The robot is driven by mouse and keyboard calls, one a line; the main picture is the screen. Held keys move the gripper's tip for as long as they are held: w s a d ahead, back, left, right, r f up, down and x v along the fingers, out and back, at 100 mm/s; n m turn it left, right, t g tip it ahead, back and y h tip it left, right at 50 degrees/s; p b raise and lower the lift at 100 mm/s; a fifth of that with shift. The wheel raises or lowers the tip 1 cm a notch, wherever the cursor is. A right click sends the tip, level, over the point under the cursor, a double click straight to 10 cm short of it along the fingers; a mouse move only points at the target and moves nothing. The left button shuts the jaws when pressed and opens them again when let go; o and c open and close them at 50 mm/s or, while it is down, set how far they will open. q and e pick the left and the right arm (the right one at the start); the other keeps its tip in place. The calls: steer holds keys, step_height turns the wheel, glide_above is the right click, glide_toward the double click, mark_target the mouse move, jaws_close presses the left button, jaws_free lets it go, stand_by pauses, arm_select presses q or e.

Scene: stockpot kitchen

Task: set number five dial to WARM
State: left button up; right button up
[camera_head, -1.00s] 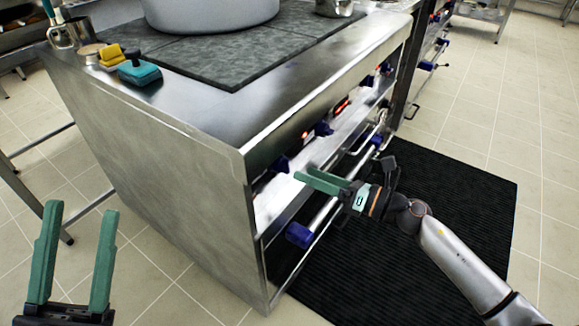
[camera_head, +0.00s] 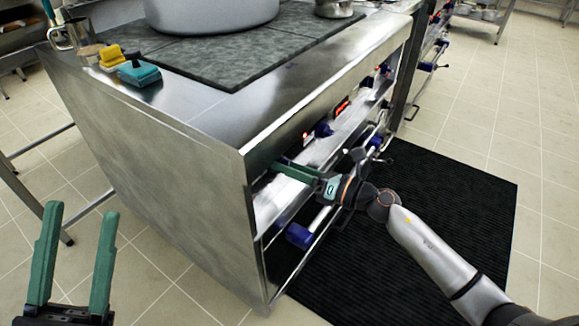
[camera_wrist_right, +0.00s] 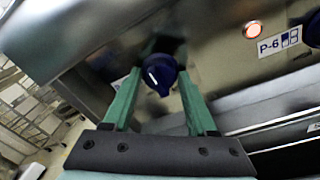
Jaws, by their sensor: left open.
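A dark blue dial (camera_wrist_right: 161,74) with a short white mark is on the metal front panel in the right wrist view. It sits between the two green fingers of my right gripper (camera_wrist_right: 158,80), which are spread with the dial between them. A label reading P-6 (camera_wrist_right: 280,40) is on the panel right of the dial; I see no WARM marking. In the head view my right gripper (camera_head: 284,167) reaches to the near end of the stove front (camera_head: 330,85), and its arm hides this dial. My left gripper (camera_head: 74,258) is open and empty, left of the stove.
More blue knobs (camera_head: 323,129) run along the front. A rail with blue ends (camera_head: 300,235) lies below. A large pot (camera_head: 210,12) and yellow and teal items (camera_head: 139,74) stand on top. The black floor mat (camera_head: 430,200) is clear on the right.

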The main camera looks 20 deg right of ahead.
jaws_close()
